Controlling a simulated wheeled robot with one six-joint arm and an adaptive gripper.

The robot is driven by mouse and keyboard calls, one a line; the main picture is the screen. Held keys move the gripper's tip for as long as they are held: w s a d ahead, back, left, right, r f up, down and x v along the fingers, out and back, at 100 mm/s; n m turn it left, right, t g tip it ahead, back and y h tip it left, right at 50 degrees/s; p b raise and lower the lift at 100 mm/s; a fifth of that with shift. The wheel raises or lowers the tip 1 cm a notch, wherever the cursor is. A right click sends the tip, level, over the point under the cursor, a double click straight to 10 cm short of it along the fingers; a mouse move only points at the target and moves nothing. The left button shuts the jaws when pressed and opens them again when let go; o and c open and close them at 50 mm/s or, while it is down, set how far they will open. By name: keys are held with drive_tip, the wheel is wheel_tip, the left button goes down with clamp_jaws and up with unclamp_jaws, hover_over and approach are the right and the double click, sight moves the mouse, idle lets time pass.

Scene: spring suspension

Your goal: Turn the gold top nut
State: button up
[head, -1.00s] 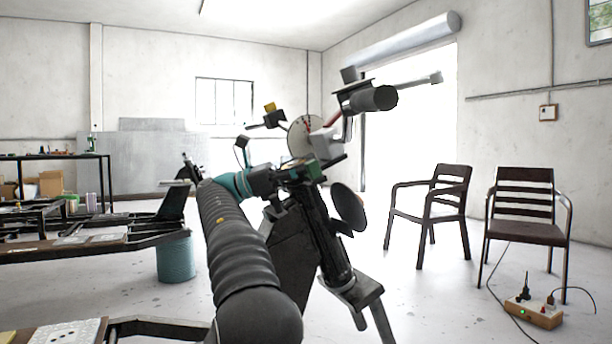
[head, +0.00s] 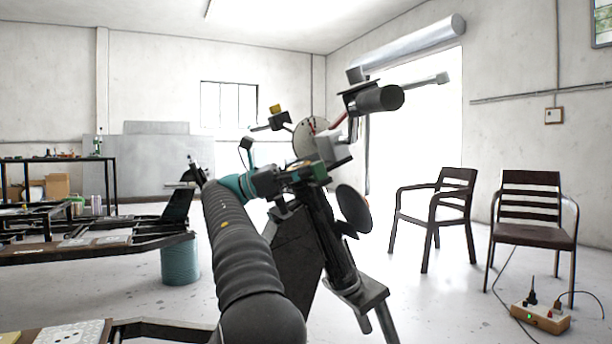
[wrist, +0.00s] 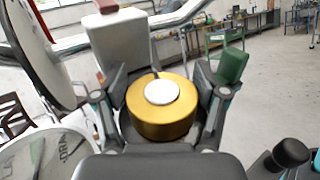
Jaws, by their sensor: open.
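The gold top nut (wrist: 145,128) is a thick round gold ring with a pale round disc in its middle. It sits near the centre of the wrist view. My gripper (wrist: 160,82) is open, with one dark finger on the left of the nut and one on the right. The fingers look close to its sides; I cannot tell whether they touch it. In the head view my gripper (head: 303,172) is at the top of the tilted dark suspension strut (head: 328,235). The nut cannot be made out clearly there.
A white block (wrist: 118,42) stands just behind the nut, with bars and round discs close on the left. A green part (wrist: 232,66) is close to the right finger. Two dark chairs (head: 530,235) and a power strip (head: 541,317) stand on the floor at right.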

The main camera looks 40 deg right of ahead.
drive_tip(key=shift+r+n+t+h+p, duration=0.35)
drive_tip(key=shift+n+t+h+p, duration=0.2)
drive_tip(key=shift+p, duration=1.2)
drive_tip(key=n+t+h+p, duration=0.1)
drive_tip(key=p, duration=0.2)
drive_tip(key=shift+f+t+h+p, duration=0.1)
drive_tip(key=shift+t+h+p, duration=0.15)
drive_tip(key=shift+h+p, duration=0.1)
